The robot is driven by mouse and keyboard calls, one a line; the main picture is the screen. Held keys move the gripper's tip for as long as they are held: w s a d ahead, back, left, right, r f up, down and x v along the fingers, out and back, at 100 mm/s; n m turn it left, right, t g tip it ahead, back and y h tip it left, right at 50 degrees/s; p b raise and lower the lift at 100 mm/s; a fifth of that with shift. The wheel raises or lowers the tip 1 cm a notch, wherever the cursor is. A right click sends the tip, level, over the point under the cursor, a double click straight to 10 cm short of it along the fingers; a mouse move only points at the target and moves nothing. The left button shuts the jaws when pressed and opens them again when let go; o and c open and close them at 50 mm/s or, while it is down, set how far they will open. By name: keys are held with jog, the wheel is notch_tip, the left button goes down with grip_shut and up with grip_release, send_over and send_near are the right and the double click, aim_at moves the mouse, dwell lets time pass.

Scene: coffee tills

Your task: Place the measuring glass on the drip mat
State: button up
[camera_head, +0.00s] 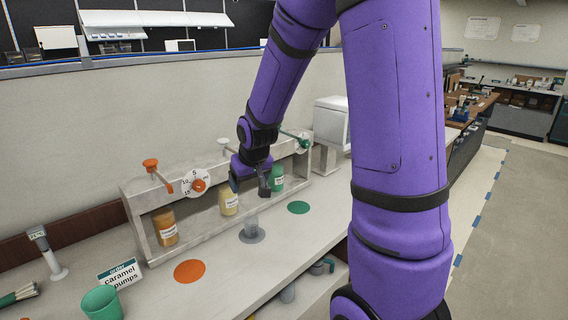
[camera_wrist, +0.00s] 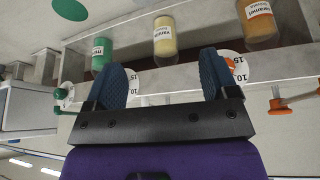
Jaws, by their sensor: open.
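A small grey, see-through measuring glass (camera_head: 251,222) stands upright on a round grey drip mat (camera_head: 260,238) on the counter, in front of the yellow bottle. My gripper (camera_head: 250,187) is open and empty. It is above the glass and apart from it, close to the front of the dispenser rack. In the wrist view both blue fingers (camera_wrist: 162,70) are spread with nothing between them, and the glass and grey mat are out of sight there.
An orange disc (camera_head: 189,271) and a green disc (camera_head: 298,207) lie either side. The pump rack (camera_head: 146,235) holds orange, yellow and green bottles behind. A green cup (camera_head: 102,303) and caramel pumps sign (camera_head: 120,273) stand at left. A shelf below holds cups.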

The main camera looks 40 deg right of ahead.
jog(key=s+a+r+n, duration=0.1)
jog(key=s+a+r, duration=0.5)
jog(key=s+r, duration=0.65)
jog(key=s+a+r, duration=0.2)
jog(key=s, duration=0.4)
jog(key=s+a+r+y, duration=0.1)
jog(key=s+r, duration=0.2)
jog(key=s, duration=0.4)
jog(key=shift+a+n, duration=0.35)
jog(key=shift+n, duration=0.05)
